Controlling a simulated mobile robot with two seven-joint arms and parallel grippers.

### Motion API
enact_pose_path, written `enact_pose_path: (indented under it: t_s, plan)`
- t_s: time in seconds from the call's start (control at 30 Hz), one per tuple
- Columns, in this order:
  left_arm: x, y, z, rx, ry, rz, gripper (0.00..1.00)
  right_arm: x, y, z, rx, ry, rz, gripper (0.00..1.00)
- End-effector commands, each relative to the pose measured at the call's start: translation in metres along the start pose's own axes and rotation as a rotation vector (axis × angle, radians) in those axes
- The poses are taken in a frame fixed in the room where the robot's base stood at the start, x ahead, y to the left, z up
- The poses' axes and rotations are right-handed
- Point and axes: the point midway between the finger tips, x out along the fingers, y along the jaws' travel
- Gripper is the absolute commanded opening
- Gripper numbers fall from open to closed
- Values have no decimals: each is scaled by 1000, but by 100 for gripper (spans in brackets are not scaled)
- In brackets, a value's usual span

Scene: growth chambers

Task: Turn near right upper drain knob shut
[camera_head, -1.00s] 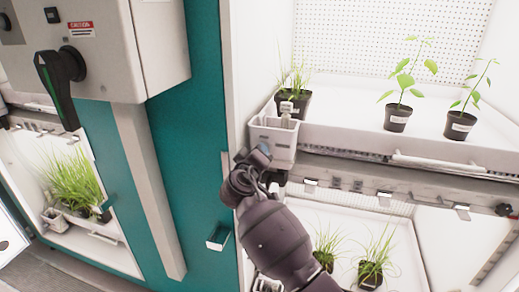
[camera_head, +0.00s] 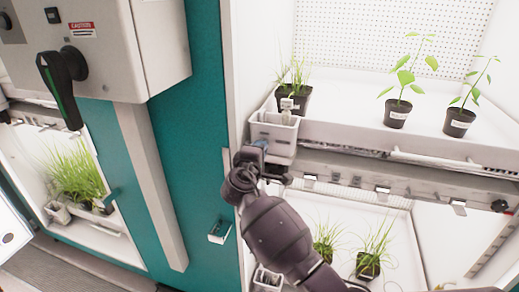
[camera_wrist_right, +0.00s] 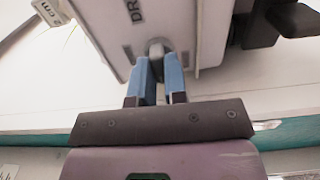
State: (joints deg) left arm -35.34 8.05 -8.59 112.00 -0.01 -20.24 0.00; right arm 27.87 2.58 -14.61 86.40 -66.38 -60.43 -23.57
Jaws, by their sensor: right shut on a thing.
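The drain knob (camera_wrist_right: 157,47) is a small grey knob on the face of a white drain box (camera_wrist_right: 195,20) with lettering starting "DR". The box also shows in the head view (camera_head: 285,136), at the left front corner of the upper shelf of the right chamber. My right gripper (camera_wrist_right: 160,65) has its blue fingers on either side of the knob, shut on it. In the head view my right gripper (camera_head: 262,150) is at the box's lower front and hides the knob. My left gripper is not in view.
The upper shelf holds potted plants (camera_head: 397,113) and has a front rail with clips (camera_head: 383,190). More pots (camera_head: 368,265) stand in the chamber below. A control box with a black lever (camera_head: 62,85) is at upper left. A teal chamber post (camera_head: 195,130) is just left of my right gripper.

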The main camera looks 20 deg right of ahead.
Motion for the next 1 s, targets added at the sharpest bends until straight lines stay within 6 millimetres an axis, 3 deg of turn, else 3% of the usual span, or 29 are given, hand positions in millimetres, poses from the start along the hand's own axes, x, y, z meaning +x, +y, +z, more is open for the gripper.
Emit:
enact_pose_path:
  t_s: [0.53,0.57,0.7,1.0]
  plan:
    - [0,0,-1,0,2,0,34,0,-1,0,-26,0,-1,0]
    - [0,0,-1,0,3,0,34,0,-1,0,-26,0,-1,18]
    - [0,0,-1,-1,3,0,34,0,0,0,-25,0,0,39]
    - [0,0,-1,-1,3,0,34,-1,0,0,-23,0,0,39]
